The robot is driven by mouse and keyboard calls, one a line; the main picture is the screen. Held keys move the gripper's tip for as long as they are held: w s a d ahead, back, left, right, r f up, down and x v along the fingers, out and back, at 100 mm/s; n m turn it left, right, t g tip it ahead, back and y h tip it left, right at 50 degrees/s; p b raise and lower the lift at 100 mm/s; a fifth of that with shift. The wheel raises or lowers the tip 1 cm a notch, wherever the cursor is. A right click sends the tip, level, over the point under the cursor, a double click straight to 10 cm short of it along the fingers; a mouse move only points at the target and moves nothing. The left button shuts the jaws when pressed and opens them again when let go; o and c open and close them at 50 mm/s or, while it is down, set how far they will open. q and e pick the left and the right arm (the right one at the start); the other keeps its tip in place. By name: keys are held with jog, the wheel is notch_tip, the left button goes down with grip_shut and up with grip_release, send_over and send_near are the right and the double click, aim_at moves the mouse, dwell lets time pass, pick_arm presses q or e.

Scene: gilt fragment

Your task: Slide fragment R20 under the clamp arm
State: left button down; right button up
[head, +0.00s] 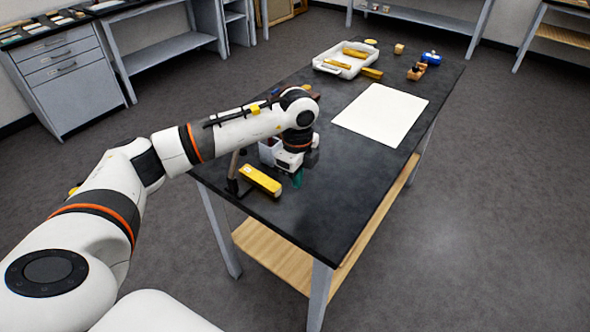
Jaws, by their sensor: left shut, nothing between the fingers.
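A gilt bar-shaped fragment (261,180) with a small pale label lies on the near left part of the black table; its lettering is too small to read, so I cannot confirm it is R20. A dark upright clamp-like stand (234,174) is just left of it, close to its left end. I cannot tell whether any clamp arm is over the fragment. My left gripper (297,180) points down just right of the fragment, its green fingertips shut and empty, apparently apart from it. My arm hides part of the table behind. My right gripper is out of view.
A white tray (319,62) with gilt pieces stands at the far end; another gilt piece (372,73) lies beside it. A white sheet (408,97) covers the table's middle right. A small pale container (265,152) is behind the fragment. The near right tabletop is clear.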

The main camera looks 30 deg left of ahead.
aim_at(278, 186)
pick_arm(q)
notch_tip(278, 186, down, 6)
jog(key=shift+r+p, duration=0.15)
jog(key=shift+p, duration=0.35)
jog(key=a+p, duration=0.1)
jog(key=a, duration=0.2)
jog(key=shift+a, duration=0.5)
jog(key=shift+f, duration=0.2)
jog(key=shift+a, duration=1.05)
